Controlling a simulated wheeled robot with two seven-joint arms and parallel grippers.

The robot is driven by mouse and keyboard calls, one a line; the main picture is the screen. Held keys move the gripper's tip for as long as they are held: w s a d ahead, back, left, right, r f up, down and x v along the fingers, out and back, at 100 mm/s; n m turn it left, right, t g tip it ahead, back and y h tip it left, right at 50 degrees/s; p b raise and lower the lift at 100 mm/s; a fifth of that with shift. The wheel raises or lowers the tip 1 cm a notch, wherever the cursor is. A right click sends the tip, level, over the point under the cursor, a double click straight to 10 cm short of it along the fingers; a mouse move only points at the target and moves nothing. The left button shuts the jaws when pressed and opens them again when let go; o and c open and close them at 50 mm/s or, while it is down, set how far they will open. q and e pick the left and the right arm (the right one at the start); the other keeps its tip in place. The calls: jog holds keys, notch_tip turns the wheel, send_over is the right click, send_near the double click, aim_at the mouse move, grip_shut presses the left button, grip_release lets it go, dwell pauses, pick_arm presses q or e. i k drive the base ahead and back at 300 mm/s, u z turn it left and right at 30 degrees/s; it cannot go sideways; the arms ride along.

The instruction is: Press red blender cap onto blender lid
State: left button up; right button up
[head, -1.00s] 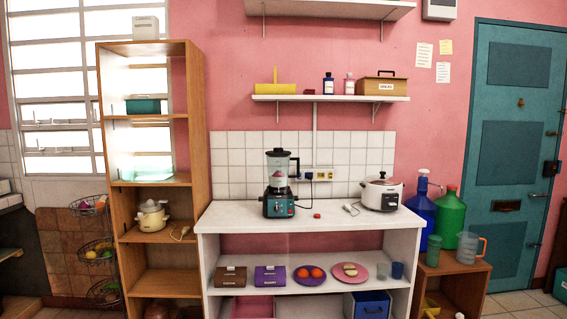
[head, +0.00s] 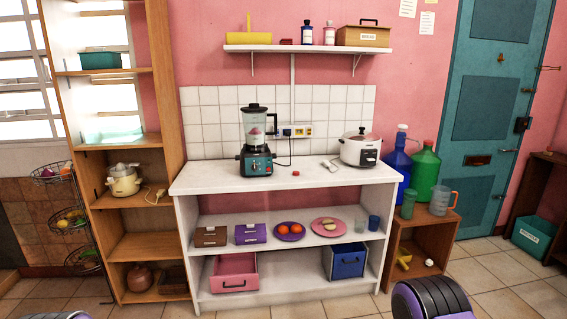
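The blender (head: 256,158) stands upright on the white counter, a little left of the middle, with a teal base and a clear jar. Its dark lid (head: 254,108) sits on top of the jar. Something pink and pale shows inside the jar. A small red piece that looks like the blender cap (head: 296,173) lies on the counter to the right of the blender base, apart from it. Neither of my grippers is in view. Only dark and purple parts of my own body show at the bottom edge.
The white counter (head: 215,178) has free room at its left and front. A rice cooker (head: 360,150) stands at its right. A wall shelf (head: 310,48) hangs above. A tall wooden shelf (head: 170,95) stands left, and a low wooden stand (head: 424,232) with jugs right.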

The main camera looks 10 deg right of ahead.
aim_at(253, 107)
jog(key=u, duration=0.1)
jog(key=i, duration=2.65)
jog(key=z, duration=0.35)
